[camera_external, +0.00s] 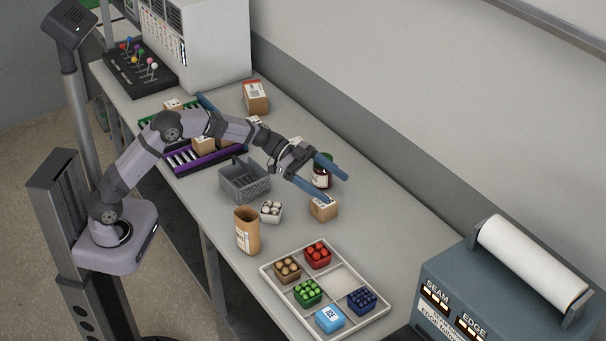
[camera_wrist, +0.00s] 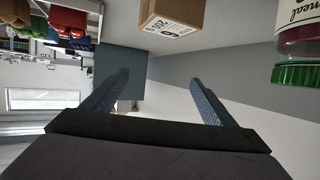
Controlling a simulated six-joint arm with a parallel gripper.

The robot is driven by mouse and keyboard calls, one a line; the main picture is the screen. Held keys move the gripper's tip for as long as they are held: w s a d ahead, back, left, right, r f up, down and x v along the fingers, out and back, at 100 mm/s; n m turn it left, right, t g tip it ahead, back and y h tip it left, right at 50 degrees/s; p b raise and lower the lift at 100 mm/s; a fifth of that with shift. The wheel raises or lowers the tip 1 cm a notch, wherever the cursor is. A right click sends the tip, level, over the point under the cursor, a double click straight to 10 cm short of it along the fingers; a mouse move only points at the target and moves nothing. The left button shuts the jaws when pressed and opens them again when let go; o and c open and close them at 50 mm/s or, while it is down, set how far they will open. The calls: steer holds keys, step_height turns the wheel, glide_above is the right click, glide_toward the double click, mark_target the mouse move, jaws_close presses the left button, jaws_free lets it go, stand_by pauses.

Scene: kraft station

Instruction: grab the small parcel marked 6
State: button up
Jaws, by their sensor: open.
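A small brown parcel (camera_external: 323,211) with a white label stands on the table just below and in front of my gripper (camera_external: 338,189) in the external view. One blue finger overlaps its top edge there. A brown parcel (camera_wrist: 175,14) also shows at the top of the wrist view, where the picture looks upside down.
A green-lidded jar (camera_external: 321,178) stands close behind the fingers, also in the wrist view (camera_wrist: 298,40). A divided tray (camera_external: 345,279) is at the front. Another parcel (camera_external: 256,99) is farther back.

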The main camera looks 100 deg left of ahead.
mark_target(333, 208)
steer(key=shift+s+f+h, duration=0.3)
steer(key=shift+f, duration=0.25)
steer(key=shift+f, duration=2.05)
step_height(333, 208, down, 2)
steer(key=shift+f, duration=0.15)
steer(key=x, duration=0.2)
steer(key=shift+w+d+f+p, duration=0.15)
steer(key=shift+w+f+p, duration=0.05)
steer(key=shift+f+p, duration=0.15)
steer(key=shift+w+f, duration=0.1)
steer(key=shift+w, duration=0.15)
steer(key=c, duration=1.2)
